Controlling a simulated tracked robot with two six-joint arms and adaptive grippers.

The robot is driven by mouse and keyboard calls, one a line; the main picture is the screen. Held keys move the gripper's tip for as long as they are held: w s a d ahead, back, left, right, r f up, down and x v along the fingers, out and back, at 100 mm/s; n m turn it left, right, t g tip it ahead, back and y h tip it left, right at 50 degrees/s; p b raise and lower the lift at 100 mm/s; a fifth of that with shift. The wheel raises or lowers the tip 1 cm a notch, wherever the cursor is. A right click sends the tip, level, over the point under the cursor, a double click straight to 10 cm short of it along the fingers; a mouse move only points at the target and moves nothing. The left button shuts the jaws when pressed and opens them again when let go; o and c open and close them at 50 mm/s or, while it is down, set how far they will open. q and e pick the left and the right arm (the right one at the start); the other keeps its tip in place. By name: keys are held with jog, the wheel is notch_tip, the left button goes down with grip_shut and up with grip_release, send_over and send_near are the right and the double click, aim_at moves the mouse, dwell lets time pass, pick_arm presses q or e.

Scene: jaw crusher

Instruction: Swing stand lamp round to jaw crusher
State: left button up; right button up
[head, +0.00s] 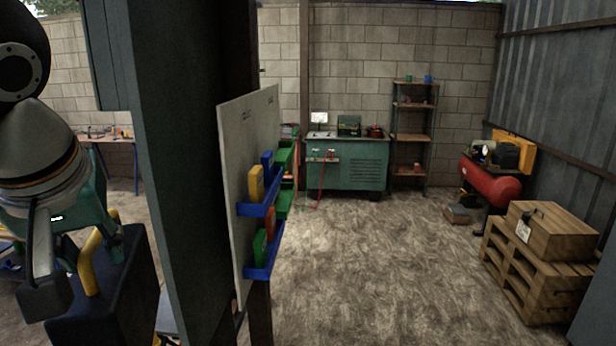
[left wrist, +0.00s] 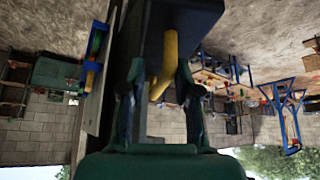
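A dark box-shaped body (head: 120,295) with a bent yellow handle (head: 92,262) stands at the lower left of the head view. It may be the stand lamp's head; no lit face shows. My left gripper (head: 82,250) is at the handle. In the left wrist view the yellow handle (left wrist: 168,60) lies between the spread fingers of the left gripper (left wrist: 158,75), with a gap on at least one side. The dark body (left wrist: 200,22) is just beyond the fingertips. I cannot pick out the jaw crusher for certain. My right gripper is not in view.
A tall grey-green slab (head: 165,150) stands close right of my left arm. Beside it is a board (head: 232,170) with blue bins (head: 262,205). A green cabinet (head: 350,165), shelf (head: 410,135), red compressor (head: 490,180) and pallet (head: 520,270) stand farther off. The middle floor is clear.

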pick_arm(q)
jog(key=shift+d, duration=0.1)
jog(key=shift+w+d+r+n+y+p, duration=0.1)
jog(key=shift+w+d+n+y+p, duration=0.15)
jog(key=shift+n+p, duration=0.35)
jog(key=shift+d+n+g+y, duration=0.15)
jog(key=shift+n+g+y, duration=0.25)
jog(key=shift+n, duration=0.2)
jog(key=shift+w+d+n+y+p, duration=0.25)
jog(key=shift+n+p, duration=0.15)
jog(key=shift+n, duration=0.2)
jog(key=shift+w+d+n+g, duration=0.2)
jog(key=shift+n+g, duration=0.2)
jog(key=shift+n, duration=0.2)
jog(key=shift+a, duration=0.1)
